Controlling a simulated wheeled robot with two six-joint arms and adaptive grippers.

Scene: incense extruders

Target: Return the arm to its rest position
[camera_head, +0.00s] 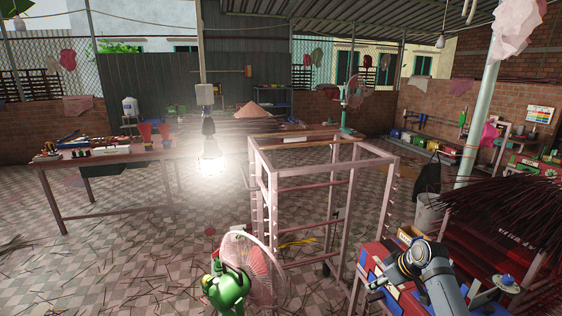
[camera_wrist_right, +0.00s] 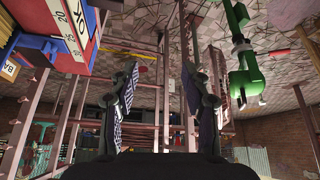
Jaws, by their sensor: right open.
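My right arm (camera_head: 438,276) comes in at the lower right of the head view. It is bent, and its gripper (camera_head: 377,284) points left over the red and blue machine (camera_head: 366,258), partly hidden in clutter. In the right wrist view the two fingers of my right gripper (camera_wrist_right: 160,98) stand well apart, with nothing between them. That view is upside down, with the floor at the top. My left arm and left gripper are not in view.
A pink metal rack (camera_head: 322,185) stands in the middle, close to my right gripper. A green fan (camera_head: 228,288) stands in front of it; a green stand (camera_wrist_right: 245,70) shows in the right wrist view. Incense sticks (camera_head: 510,215) are piled at right. Tiled floor (camera_head: 120,245) is open at left.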

